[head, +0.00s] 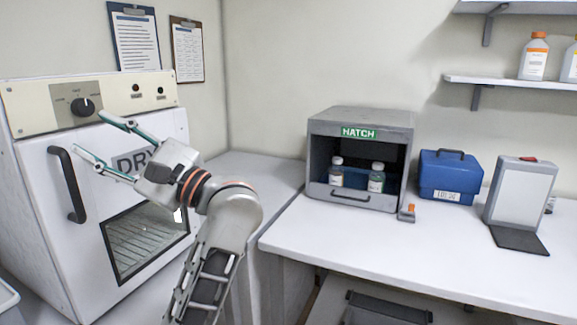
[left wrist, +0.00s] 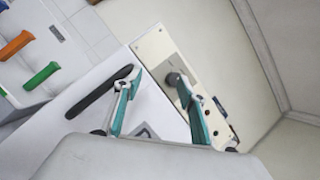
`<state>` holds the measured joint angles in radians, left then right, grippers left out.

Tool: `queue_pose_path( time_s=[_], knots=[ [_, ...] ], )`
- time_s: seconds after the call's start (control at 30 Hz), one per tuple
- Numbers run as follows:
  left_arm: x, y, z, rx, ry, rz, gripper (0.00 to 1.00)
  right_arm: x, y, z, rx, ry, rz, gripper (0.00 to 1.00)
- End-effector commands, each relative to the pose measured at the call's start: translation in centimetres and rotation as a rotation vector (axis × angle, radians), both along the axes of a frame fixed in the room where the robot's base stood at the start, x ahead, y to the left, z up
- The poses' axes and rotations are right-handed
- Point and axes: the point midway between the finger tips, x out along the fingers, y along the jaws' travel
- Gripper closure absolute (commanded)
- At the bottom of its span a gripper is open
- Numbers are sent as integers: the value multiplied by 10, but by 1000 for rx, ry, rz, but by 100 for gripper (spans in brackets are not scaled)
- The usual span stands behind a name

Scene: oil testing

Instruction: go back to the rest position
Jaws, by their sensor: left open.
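My left gripper (head: 107,142) is open and empty in front of the drying oven (head: 30,180). Its two teal-lined fingers point left, toward the oven's front, near the black knob (head: 82,107) and the door handle (head: 68,185). In the left wrist view the open fingers (left wrist: 156,100) show with the door handle (left wrist: 100,92) beside one and the knob (left wrist: 177,82) beyond the other. No contact with either is clear. The oven door looks shut. My right gripper is not in view.
A grey hatch (head: 403,135) holding two bottles (head: 336,172) stands on the white bench (head: 330,235). A blue case (head: 450,177) and a grey panel stand (head: 518,195) are to its right. In the left wrist view, coloured handles (left wrist: 15,45) show at left. Bench front is clear.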

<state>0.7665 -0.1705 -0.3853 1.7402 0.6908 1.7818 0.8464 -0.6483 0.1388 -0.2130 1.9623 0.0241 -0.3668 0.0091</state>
Motion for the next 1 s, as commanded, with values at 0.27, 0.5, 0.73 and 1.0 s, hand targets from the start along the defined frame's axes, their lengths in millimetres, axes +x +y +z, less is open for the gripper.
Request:
queue_pose_path(
  time_s=[0.27, 0.5, 0.73, 1.0],
  knots=[
    [1, -33, -55, 575, 555, 308, 59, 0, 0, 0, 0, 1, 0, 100],
    [23, -98, -163, 1209, 1056, 570, 59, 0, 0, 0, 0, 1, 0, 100],
    [18, -146, -313, 1837, 1381, 752, 59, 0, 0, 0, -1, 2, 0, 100],
    [-41, -160, -489, 2539, 1514, 873, 59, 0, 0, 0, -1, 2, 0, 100]
  ],
)
